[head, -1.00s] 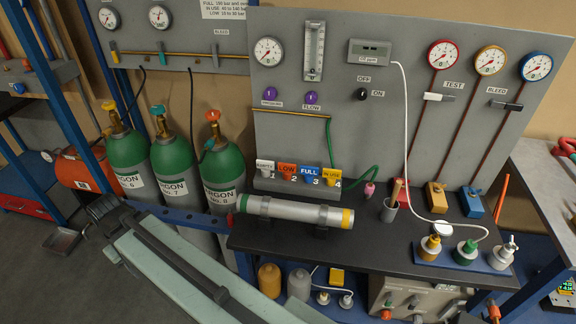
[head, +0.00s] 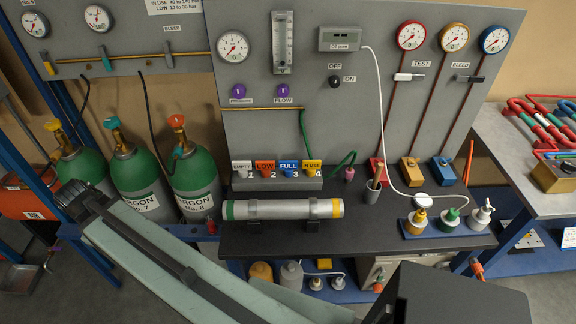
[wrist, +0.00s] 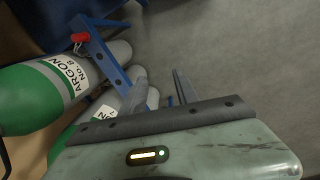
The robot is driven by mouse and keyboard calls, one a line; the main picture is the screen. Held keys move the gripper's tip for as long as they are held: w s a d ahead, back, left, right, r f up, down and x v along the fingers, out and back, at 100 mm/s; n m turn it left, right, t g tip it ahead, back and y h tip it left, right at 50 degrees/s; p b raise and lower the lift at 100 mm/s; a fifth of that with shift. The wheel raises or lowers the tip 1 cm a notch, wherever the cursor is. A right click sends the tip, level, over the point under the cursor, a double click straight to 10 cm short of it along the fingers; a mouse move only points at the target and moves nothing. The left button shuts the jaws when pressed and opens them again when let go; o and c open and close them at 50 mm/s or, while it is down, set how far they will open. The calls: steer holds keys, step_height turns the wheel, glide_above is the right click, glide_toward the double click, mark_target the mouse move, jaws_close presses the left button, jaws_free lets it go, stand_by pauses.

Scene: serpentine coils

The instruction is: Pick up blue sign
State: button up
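The blue sign is not in the wrist view. My gripper (wrist: 160,90) shows in the wrist view with its two dark fingers apart and nothing visible between them. It faces the floor and the argon cylinders, away from the sign.
A silver tube (head: 282,209) with green and yellow bands lies on the bench in front of the signs. Green argon cylinders (head: 194,172) stand at the left.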

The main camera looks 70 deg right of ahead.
steer(key=s+d+r+n+p, duration=0.1)
steer(key=s+d+r, duration=0.1)
steer(key=d, duration=0.6)
steer(key=s+d+r+p, duration=0.2)
steer(key=s+d, duration=0.1)
steer(key=d, duration=0.5)
steer(key=n+g+p, duration=0.2)
steer(key=g+p, duration=0.2)
steer(key=p, duration=0.2)
glide_toward(288, 161)
steer(key=shift+s+f+h, duration=0.15)
steer(key=shift+s+f, duration=0.15)
steer(key=shift+f, duration=0.2)
steer(key=shift+s+f+h, duration=0.15)
steer(key=shift+s+f, duration=0.15)
steer(key=shift+f, duration=0.25)
steer(key=b+x, duration=0.8)
steer(key=shift+w+a+f, duration=0.1)
steer(key=shift+w+f, duration=0.1)
steer(key=shift+w, duration=0.15)
steer(key=shift+s+r, duration=0.1)
steer(key=shift+r, duration=0.1)
steer(key=shift+c, duration=0.3)
jaws_close()
